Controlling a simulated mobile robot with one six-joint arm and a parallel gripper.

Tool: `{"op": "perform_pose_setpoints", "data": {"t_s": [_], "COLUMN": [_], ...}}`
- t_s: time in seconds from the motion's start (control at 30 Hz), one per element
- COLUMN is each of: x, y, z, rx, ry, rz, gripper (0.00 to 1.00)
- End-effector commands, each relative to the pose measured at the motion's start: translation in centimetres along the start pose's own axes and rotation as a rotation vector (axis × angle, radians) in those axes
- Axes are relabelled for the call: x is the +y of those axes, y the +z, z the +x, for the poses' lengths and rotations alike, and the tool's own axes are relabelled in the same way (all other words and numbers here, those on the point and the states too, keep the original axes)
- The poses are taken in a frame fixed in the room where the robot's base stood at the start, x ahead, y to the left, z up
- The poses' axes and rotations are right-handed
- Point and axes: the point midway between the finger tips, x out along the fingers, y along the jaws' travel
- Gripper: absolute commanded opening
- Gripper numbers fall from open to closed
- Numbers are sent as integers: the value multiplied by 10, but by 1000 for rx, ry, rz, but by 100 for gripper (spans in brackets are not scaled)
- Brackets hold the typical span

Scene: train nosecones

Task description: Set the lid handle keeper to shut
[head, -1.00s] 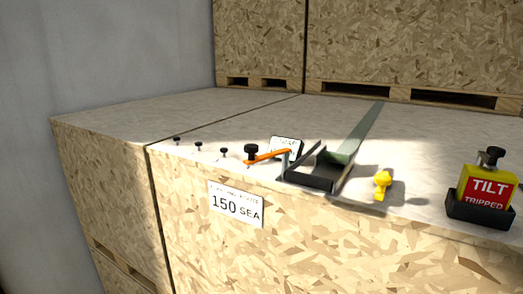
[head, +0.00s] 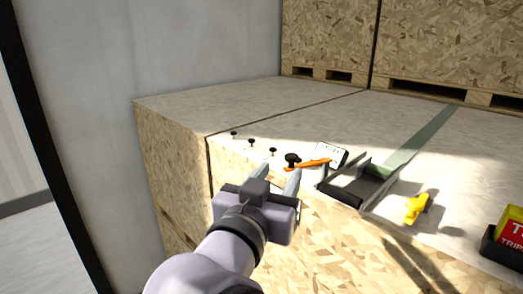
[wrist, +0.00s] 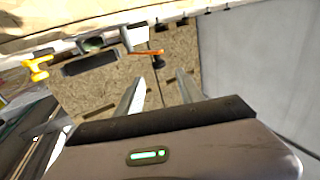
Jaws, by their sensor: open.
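An orange lever (head: 315,163) with a black knob (head: 292,159) at its left end lies along the front edge of the crate top. It looks like the keeper; I cannot tell its setting. It points right toward a dark bracket (head: 350,188), from which a green strap (head: 420,140) runs back. My gripper (head: 273,174) is open and empty, its fingers pointing toward the knob. In the wrist view the orange lever (wrist: 148,52) and black knob (wrist: 157,62) show beyond and between the fingertips (wrist: 160,80). No contact shows.
Several small black pegs (head: 252,142) stand left of the lever. A small white placard (head: 328,154) stands behind it. A yellow piece (head: 417,208) and a red-and-yellow tilt indicator (head: 512,235) are to the right. A grey wall (head: 200,50) rises at left.

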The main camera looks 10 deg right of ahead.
Motion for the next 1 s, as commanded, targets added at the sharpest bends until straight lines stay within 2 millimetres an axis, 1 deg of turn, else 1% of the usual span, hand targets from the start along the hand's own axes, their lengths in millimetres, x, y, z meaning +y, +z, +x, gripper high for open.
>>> {"op": "perform_pose_setpoints", "data": {"t_s": [0.03, 0.1, 0.2, 0.3, 0.4, 0.5, 0.73, 0.77, 0.8, 0.97, 1.0], "x": [2, 2, 1, 1, 0, 1, 0, 0, 0, 0, 0], "y": [-3, -2, -2, -2, -1, 0, 0, 0, 0, 0, 0], "z": [16, 36, 58, 74, 84, 89, 89, 89, 89, 89, 89], "rx": [0, -3, -2, -1, -1, -2, -1, -1, -1, -1, -1], "ry": [8, 8, 5, 4, 1, 1, 0, 0, 0, 0, 0], "rz": [-4, -3, -3, -2, -2, -1, -1, -1, -1, -1, -1], "gripper": [44, 44, 44, 44, 44, 44, 44, 40, 33, 1, 0]}}
